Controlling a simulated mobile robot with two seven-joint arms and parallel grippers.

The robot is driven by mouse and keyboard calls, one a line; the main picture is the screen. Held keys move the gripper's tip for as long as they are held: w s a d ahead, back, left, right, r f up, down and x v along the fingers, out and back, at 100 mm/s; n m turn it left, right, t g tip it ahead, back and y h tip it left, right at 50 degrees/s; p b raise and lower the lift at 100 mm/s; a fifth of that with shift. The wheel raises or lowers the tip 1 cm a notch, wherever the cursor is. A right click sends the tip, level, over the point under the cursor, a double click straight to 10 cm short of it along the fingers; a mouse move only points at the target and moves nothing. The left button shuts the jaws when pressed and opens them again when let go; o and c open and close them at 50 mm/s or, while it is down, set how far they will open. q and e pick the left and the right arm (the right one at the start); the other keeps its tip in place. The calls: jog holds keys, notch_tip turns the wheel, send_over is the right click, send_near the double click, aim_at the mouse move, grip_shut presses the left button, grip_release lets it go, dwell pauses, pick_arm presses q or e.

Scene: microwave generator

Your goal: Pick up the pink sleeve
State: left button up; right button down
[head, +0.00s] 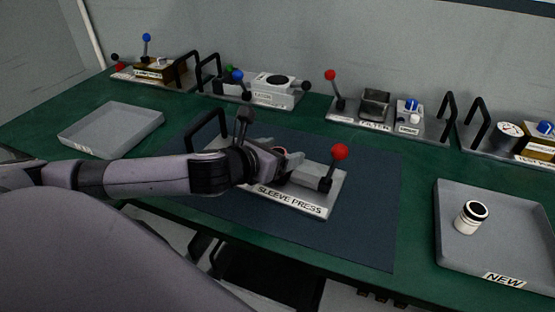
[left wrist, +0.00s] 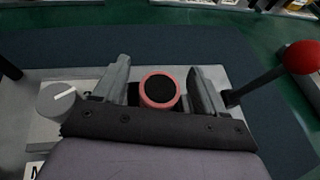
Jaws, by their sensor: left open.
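The pink sleeve (left wrist: 159,91) shows in the left wrist view as a pink ring with a dark centre. It sits on the sleeve press between the two fingers of my left gripper (left wrist: 160,88), which are open on either side with gaps. The press has a red-knobbed lever (head: 340,152) to the right of the gripper. My right gripper is not in view.
A grey tray (head: 78,141) lies at the left. Several stations with levers and black handles line the back. The dark mat (head: 365,215) right of the press is clear.

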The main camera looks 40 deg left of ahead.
pick_arm(q)
jog(key=shift+w+f, duration=0.2)
jog(key=shift+w, duration=0.25)
jog(key=c, duration=1.2)
